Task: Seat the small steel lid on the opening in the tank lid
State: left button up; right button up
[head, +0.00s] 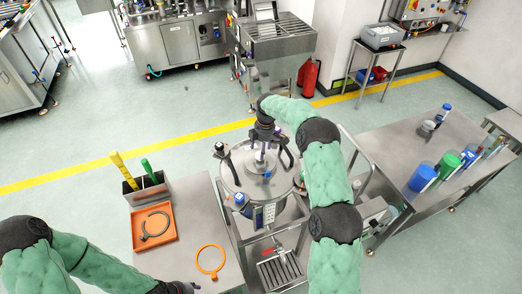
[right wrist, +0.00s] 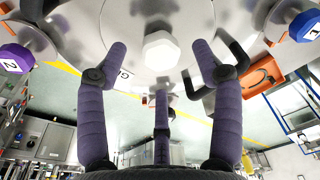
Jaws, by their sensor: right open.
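The tank lid (head: 240,182) is a round steel disc on the tank in the middle of the head view. The small steel lid (head: 262,166) shows partly beneath my right gripper (head: 264,147). In the right wrist view, a pale disc with a white hexagonal knob (right wrist: 161,49) lies in front of the gripper (right wrist: 160,65). The purple fingers are spread around the knob, apart from it. Whether the small lid sits flush on the opening cannot be told. My left gripper (head: 180,288) is cut off at the bottom edge of the head view.
Numbered blue (right wrist: 304,27) and purple (right wrist: 15,58) knobs and dark handles surround the lid. An orange tray (head: 154,226) and orange ring (head: 210,261) lie on the left table (head: 185,205). The right table (head: 385,150) holds several coloured-capped containers; its near left part is clear.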

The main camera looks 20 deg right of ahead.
jog(key=shift+d+r+p, duration=0.15)
jog(key=shift+r+p, duration=0.3)
jog(key=shift+r, duration=0.9)
jog(key=shift+s+f, duration=0.1)
jog(key=shift+f, duration=0.05)
